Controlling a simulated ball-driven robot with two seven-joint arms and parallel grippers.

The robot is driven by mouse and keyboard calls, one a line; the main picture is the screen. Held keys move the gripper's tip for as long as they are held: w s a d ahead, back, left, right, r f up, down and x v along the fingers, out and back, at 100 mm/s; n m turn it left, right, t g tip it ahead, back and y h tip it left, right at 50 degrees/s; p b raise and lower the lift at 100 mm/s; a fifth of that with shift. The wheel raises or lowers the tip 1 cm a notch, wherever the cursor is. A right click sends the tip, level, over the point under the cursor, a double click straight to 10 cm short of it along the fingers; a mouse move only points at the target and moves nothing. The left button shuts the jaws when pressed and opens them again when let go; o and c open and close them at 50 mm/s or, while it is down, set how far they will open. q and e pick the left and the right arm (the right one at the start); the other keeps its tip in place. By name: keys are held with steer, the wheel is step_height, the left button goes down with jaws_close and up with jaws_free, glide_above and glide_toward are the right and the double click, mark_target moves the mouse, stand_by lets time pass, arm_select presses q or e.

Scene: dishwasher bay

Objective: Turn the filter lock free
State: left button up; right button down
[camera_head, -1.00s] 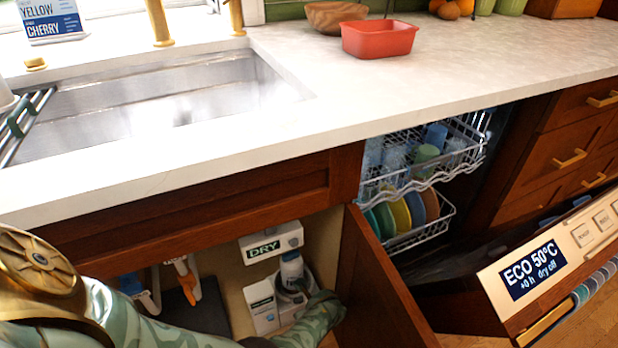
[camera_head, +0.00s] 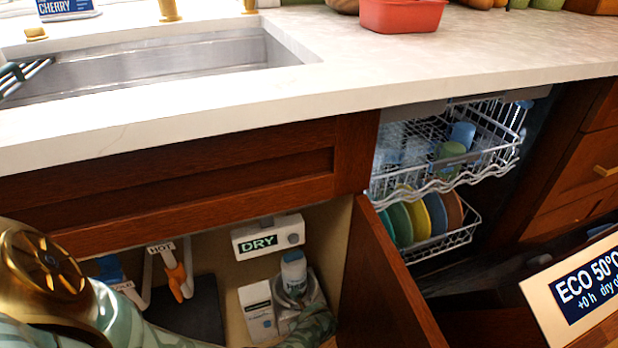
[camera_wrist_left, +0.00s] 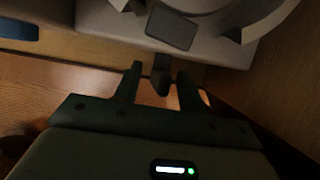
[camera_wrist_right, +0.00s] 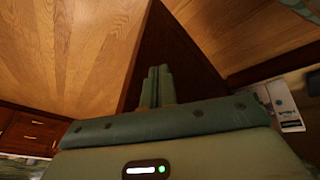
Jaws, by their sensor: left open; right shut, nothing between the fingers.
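A grey-white filter unit (camera_head: 258,306) with a blue-capped bottle (camera_head: 294,272) stands in the open cabinet under the sink. In the left wrist view, the pale housing (camera_wrist_left: 200,48) has a dark lever (camera_wrist_left: 161,78) hanging from its front, which looks like the filter lock. My left gripper (camera_wrist_left: 160,70) is open, with one finger on each side of the lever; contact cannot be told. In the head view, my left arm reaches into the cabinet and its fingers are hidden. My right gripper (camera_wrist_right: 158,75) is shut and empty, near wooden panels.
A DRY box (camera_head: 268,236) hangs above the filter unit. Valves with orange (camera_head: 180,280) and blue handles are to its left. The cabinet door (camera_head: 392,275) stands open on the right. Beyond it are the dishwasher racks (camera_head: 450,160) and its lowered door panel (camera_head: 580,290).

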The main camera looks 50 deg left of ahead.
arm_select(q)
jaws_close()
steer(key=shift+w+r+p, duration=0.25)
steer(key=shift+r+p, duration=0.05)
steer(key=shift+s+a+t+p, duration=0.1)
steer(key=shift+s+t+p, duration=0.05)
steer(key=shift+t+p, duration=0.55)
steer(key=shift+s+f+n+h, duration=0.1)
steer(key=shift+f+n+h, duration=0.1)
steer(key=shift+n+h, duration=0.15)
jaws_free()
arm_select(e)
steer(key=shift+n+g+h, duration=0.4)
steer(key=shift+g+h, duration=0.2)
steer(key=shift+g, duration=0.2)
steer(key=s+d, duration=0.1)
steer(key=s+d+f, duration=0.1)
steer(key=s+d, duration=0.1)
steer(key=shift+f, duration=0.3)
arm_select(q)
steer(key=shift+s, duration=0.1)
arm_select(e)
steer(key=shift+a, duration=0.15)
